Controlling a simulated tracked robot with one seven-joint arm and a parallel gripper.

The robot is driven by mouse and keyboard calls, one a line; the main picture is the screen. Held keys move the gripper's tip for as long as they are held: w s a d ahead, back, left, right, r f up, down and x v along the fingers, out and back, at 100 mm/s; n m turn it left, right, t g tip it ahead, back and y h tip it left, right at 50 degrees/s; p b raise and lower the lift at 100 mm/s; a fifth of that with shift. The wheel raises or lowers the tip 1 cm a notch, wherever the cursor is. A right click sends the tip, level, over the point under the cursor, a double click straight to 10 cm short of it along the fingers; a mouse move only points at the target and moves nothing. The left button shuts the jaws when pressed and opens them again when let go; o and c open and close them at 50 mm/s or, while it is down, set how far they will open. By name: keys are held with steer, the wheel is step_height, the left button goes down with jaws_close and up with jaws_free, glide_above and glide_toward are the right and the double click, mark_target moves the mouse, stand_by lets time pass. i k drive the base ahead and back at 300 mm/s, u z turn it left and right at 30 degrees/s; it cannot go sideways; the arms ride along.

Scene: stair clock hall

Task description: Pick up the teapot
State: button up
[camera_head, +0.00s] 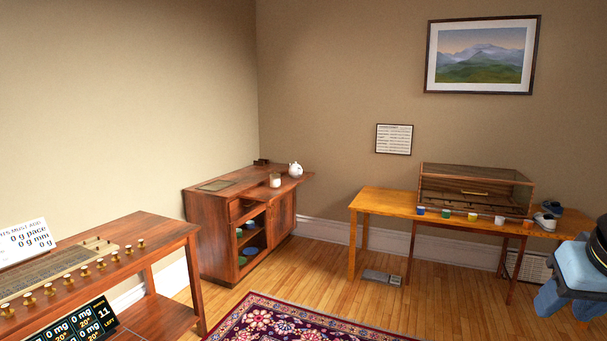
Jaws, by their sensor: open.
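The white teapot (295,169) is small and far off. It stands upright on the right part of the top of a brown wooden cabinet (228,205), in the room's corner. My gripper (566,306) is at the right edge of the picture, partly cut off, with blue parts pointing down. It is open, and I see nothing held in it. It is far from the teapot, with wide floor between. The teapot's handle is too small to make out.
A white cup (275,181) stands left of the teapot. A patterned rug (290,318) covers the floor ahead. A table with brass weights (168,228) stands at left. A yellowish table (385,203) at right bears a glass case (475,188) and several coloured cups. A scale-like box (381,277) lies on the floor.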

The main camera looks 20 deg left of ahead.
mark_target(295, 171)
steer(key=u, duration=0.3)
steer(key=i, duration=1.35)
steer(key=u, duration=0.65)
steer(key=i, duration=1.35)
steer(key=u, duration=0.3)
steer(key=i, duration=1.5)
steer(key=z, duration=0.2)
steer(key=i, duration=1.4)
steer(key=z, duration=0.4)
steer(key=i, duration=0.9)
steer(key=z, duration=0.15)
